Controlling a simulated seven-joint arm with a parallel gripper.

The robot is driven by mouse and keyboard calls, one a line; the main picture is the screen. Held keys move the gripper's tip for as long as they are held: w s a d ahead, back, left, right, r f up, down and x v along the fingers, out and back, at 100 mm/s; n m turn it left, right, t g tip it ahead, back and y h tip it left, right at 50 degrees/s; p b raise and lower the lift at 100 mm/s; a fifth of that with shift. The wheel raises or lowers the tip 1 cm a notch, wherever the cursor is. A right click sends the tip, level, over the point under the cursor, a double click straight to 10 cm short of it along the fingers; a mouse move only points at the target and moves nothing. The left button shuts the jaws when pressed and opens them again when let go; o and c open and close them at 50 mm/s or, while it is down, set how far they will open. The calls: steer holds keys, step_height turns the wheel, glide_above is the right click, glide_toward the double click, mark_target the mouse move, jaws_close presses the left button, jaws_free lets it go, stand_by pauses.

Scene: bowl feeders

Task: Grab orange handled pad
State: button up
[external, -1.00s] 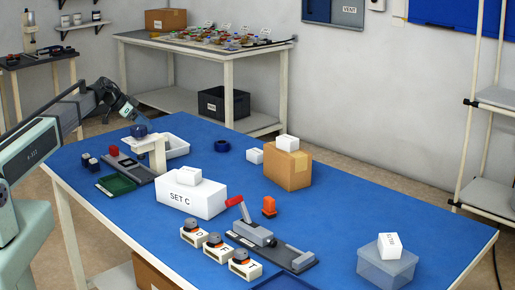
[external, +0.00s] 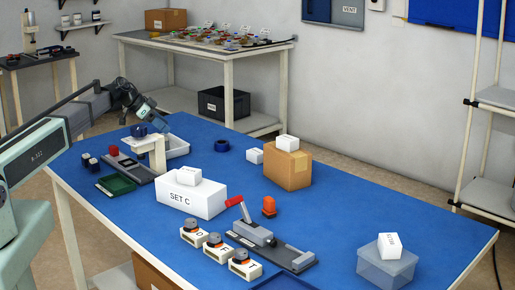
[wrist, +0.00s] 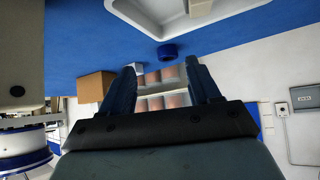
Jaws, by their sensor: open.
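The orange-handled pad (external: 269,206) stands upright on the blue table in the external view, just behind the grey clamp fixture with a red lever. My gripper (external: 161,116) is at the far left of the table, above the white tray and well away from the pad. In the wrist view my gripper (wrist: 162,85) has its two dark blue fingers spread apart with nothing between them. I cannot make out the pad in the wrist view.
The clamp fixture (external: 262,238) is in front. Several white blocks with dark knobs (external: 216,248) sit nearby. A blue roll (external: 222,145) lies behind.

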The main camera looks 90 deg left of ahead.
steer(key=w+d+r+m+h, duration=0.1)
steer(key=w+d+m, duration=0.1)
steer(key=w+d, duration=0.5)
steer(key=w+d+r+m+h, duration=0.1)
steer(key=w+d, duration=0.3)
steer(key=w, duration=0.7)
steer(key=w+d+r+m+g+h, duration=0.15)
steer(key=w+d+m, duration=0.25)
steer(key=w+d, duration=1.15)
steer(key=w+d+r+m+g+h, duration=0.1)
steer(key=w+d+r+m+g, duration=0.3)
steer(key=w+d, duration=1.15)
steer(key=m+g+y, duration=0.2)
steer(key=m+g, duration=0.1)
steer(key=m, duration=0.1)
glide_above(269, 198)
step_height(269, 198, down, 4)
steer(key=f, duration=0.7)
steer(key=shift+w+d+f, duration=0.15)
steer(key=shift+w+d, duration=0.05)
steer(key=shift+s+a+f, duration=0.1)
steer(key=shift+a+f, duration=0.05)
steer(key=shift+f, duration=1.2)
steer(key=shift+s+a+f, duration=0.1)
steer(key=shift+f, duration=1.25)
steer(key=shift+c, duration=0.4)
